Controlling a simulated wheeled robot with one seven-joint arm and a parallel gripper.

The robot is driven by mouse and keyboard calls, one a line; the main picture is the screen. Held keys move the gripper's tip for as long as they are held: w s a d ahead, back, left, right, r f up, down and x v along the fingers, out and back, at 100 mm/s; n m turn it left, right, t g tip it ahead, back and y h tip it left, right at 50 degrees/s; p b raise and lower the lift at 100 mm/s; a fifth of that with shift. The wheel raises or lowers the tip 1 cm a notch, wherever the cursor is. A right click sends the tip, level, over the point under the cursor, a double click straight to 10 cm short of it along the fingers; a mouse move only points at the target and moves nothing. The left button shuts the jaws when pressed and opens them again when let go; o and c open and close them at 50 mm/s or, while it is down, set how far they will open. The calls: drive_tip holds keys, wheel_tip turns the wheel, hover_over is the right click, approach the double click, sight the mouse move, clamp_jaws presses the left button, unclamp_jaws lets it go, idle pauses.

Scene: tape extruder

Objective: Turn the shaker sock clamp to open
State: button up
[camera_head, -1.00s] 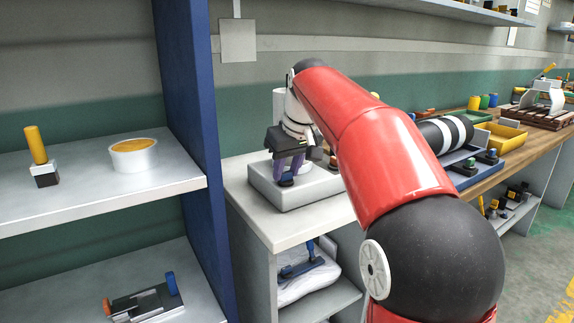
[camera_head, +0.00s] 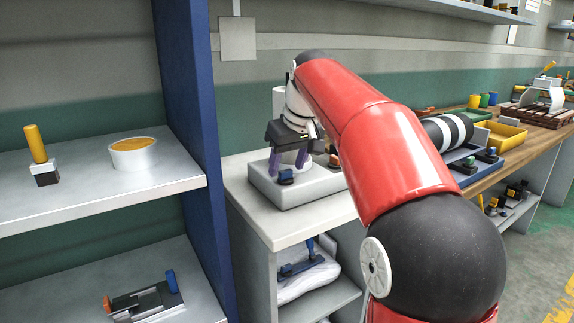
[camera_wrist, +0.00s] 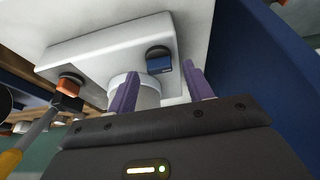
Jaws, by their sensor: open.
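The shaker is a pale grey box-like base (camera_head: 318,188) on the bench, with a white cylinder (camera_head: 278,100) rising behind my gripper. A small clamp with a blue top (camera_head: 286,177) sits at the base's near left. My gripper (camera_head: 288,163) is open and empty, its purple fingers pointing down just above and around the blue clamp, apparently not touching it. In the wrist view, the blue-and-black clamp (camera_wrist: 160,62) shows beyond the gap between my fingertips (camera_wrist: 161,69). The white cylinder (camera_wrist: 147,94) is partly hidden behind the left finger.
A blue upright panel (camera_head: 190,110) stands left of the bench, beside shelves holding a white bowl (camera_head: 134,153) and a yellow-handled tool (camera_head: 38,152). A black-and-white roll (camera_head: 446,131) and yellow bin (camera_head: 503,137) lie right.

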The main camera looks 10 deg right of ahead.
drive_tip(key=p+v, duration=0.1)
drive_tip(key=v, duration=0.5)
drive_tip(key=shift+s+r, duration=0.2)
drive_tip(key=shift+r, duration=0.1)
drive_tip(key=s+a+f+m+t+h, duration=0.1)
drive_tip(key=s+f+m, duration=0.2)
drive_tip(key=s+f, duration=1.9)
drive_tip(key=s, duration=0.4)
drive_tip(key=shift+s+f+m, duration=0.25)
drive_tip(key=shift+m, duration=0.05)
